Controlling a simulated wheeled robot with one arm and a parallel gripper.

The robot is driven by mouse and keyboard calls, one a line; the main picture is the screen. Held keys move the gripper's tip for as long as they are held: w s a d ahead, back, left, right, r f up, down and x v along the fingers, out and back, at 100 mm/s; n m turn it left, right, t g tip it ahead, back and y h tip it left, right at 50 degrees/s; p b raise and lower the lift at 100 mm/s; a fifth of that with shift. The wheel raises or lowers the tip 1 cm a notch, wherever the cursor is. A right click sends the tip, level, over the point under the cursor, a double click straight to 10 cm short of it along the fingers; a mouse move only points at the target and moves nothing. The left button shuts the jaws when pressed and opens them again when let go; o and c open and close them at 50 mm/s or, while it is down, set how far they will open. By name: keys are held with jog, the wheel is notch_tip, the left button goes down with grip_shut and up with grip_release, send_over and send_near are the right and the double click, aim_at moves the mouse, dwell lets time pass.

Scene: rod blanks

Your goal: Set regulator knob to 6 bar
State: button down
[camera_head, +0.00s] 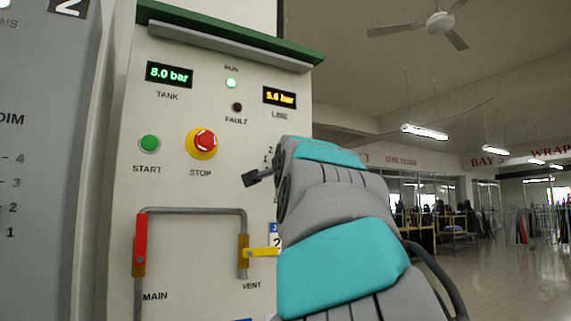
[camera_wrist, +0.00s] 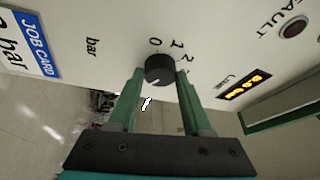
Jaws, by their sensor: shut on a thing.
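The black round regulator knob (camera_wrist: 160,69) is on the light panel in the wrist view, with a pale mark on its face. My gripper (camera_wrist: 160,76) is shut on it, one green finger on each side. Printed scale marks 0, 1 and 2 show around the knob; the rest of the scale is hidden. In the head view my arm covers the knob. The amber LINE display (camera_head: 279,97) seems to read 5.6 bar. The green TANK display (camera_head: 169,74) reads 8.0 bar.
Left of my arm are the green START button (camera_head: 149,143), the red STOP button (camera_head: 204,141), the red MAIN lever (camera_head: 141,240) and the yellow VENT lever (camera_head: 262,252). A job card (camera_wrist: 36,45) is near the knob. Open hall floor lies to the right.

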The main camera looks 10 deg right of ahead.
jog(key=shift+m, duration=0.4)
jog(key=shift+c, duration=1.7)
grip_release()
jog(key=shift+s, duration=0.15)
jog(key=s+f+b, duration=0.1)
jog(key=s, duration=0.6)
jog(key=shift+s+a+b, duration=0.2)
jog(key=shift+a+b, duration=0.1)
jog(key=shift+a, duration=0.05)
jog(key=shift+f, duration=0.1)
